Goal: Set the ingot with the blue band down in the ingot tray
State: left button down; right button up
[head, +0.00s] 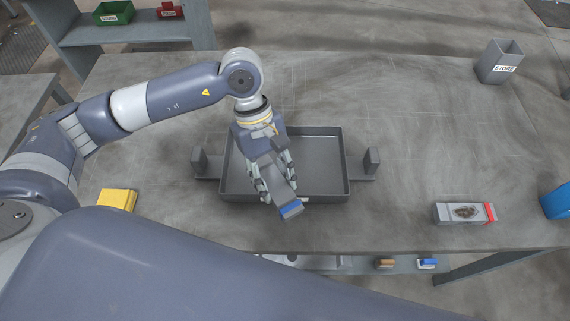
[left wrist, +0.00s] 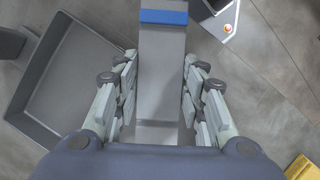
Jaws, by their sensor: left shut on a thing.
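The ingot with the blue band (head: 290,207) is a grey bar with a blue stripe near its end. My left gripper (head: 277,184) is shut on it, and the band end points toward the front of the table. In the left wrist view the ingot (left wrist: 162,70) lies between the two fingers of the gripper (left wrist: 160,105). The ingot tray (head: 321,176) is a dark grey open box with a handle at each side. In the head view the gripper and ingot overlap its front part; their height above it is hard to tell. The tray (left wrist: 75,85) also shows at left in the wrist view.
A grey ingot with a red band (head: 462,213) lies at the right. A yellow block (head: 117,199) lies at the left. A grey STORE bin (head: 499,62) stands at the back right and a blue container (head: 557,202) at the right edge. The table between tray and STORE bin is clear.

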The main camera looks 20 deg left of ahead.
aim_at(293, 192)
pick_arm(q)
jog(key=d+n, duration=0.1)
jog(key=n, duration=0.1)
jog(key=d+n+t, duration=0.1)
jog(key=shift+s+d+f+h, duration=0.35)
jog(key=shift+f+h, duration=0.05)
jog(key=n, duration=0.1)
jog(key=d, duration=0.1)
jog(key=d+n+t, duration=0.1)
jog(key=shift+s+f+n, duration=0.25)
jog(key=shift+n, duration=0.05)
jog(key=shift+s+d+n+t, duration=0.55)
jog(key=shift+d+n+t, duration=0.55)
jog(key=shift+d+n, duration=1.5)
jog(key=shift+n, duration=0.4)
jog(key=w+a+p, duration=0.1)
jog(key=w+a, duration=0.2)
jog(key=w, duration=0.1)
jog(key=w+a+p, duration=0.2)
jog(key=w+a, duration=0.2)
jog(key=w+a+f+p, duration=0.1)
jog(key=w+a, duration=0.3)
jog(key=shift+w+a, duration=0.1)
jog(key=shift+w, duration=0.05)
jog(key=shift+f+p, duration=1)
jog(key=shift+f, duration=0.85)
